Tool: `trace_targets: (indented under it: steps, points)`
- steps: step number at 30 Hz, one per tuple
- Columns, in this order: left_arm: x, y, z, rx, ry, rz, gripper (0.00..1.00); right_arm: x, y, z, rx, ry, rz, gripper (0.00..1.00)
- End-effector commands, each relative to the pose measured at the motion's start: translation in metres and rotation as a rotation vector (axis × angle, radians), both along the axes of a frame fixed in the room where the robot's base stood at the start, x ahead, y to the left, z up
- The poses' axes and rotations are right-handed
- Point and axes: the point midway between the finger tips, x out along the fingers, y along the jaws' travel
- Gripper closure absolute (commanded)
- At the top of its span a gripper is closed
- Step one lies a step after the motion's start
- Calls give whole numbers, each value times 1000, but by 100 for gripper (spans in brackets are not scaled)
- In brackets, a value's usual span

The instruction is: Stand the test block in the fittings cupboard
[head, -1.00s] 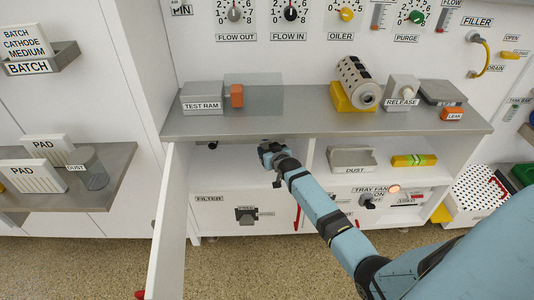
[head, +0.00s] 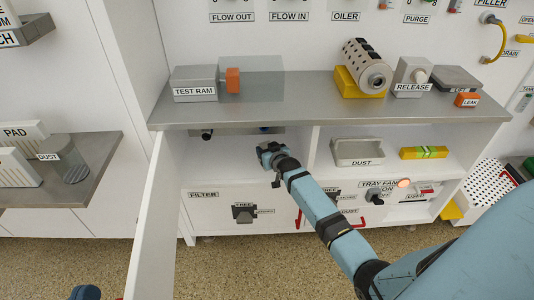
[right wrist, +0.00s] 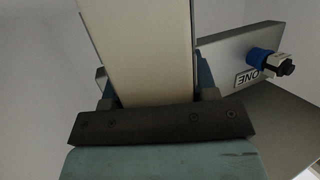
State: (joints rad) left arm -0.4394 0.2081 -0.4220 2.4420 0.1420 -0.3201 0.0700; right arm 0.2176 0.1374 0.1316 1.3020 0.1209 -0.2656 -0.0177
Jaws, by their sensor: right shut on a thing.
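My right gripper (head: 270,152) reaches into the open left compartment of the cupboard (head: 215,165), under the grey countertop. In the right wrist view, that gripper is shut on a long cream block (right wrist: 138,45), apparently the test block. In the head view the block is hidden behind the gripper and arm. I cannot tell whether it touches the cupboard floor. The cupboard door (head: 150,225) stands open on the left. A blue part of my left gripper or wrist (head: 85,292) shows at the bottom left edge; its fingers cannot be made out.
A grey panel labelled ONE, with a blue and black fitting (right wrist: 265,60), is beside the block. A dark fitting (head: 207,135) hangs under the countertop. The divider (head: 311,155) is right of my gripper; the DUST tray (head: 358,152) is beyond it. The test ram (head: 195,85) stands above.

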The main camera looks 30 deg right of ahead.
Motion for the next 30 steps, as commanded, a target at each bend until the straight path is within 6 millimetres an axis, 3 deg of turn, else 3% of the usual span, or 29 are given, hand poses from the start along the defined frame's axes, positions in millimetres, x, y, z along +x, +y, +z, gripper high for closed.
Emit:
trace_targets:
  steps: [10, 11, 13, 14, 24, 30]
  points:
    - [0, 0, -1, 2, 3, -1, 100, 0, 0, -2, 0, 0, 0, 85]
    - [0, 0, 0, 2, 3, -1, 100, 0, 0, -2, 0, 1, 0, 40]
    - [0, 0, 0, 2, 3, -1, 100, 0, 0, -2, 0, 1, 0, 24]
    - [0, 0, 0, 2, 3, -1, 100, 0, 0, -2, 0, 1, 0, 21]
    - [0, 0, 3, 1, 0, 0, 100, -2, 0, 3, 0, 1, 0, 21]
    - [-1, 2, 25, -26, -56, 20, 100, -34, 5, 15, 0, 3, 0, 21]
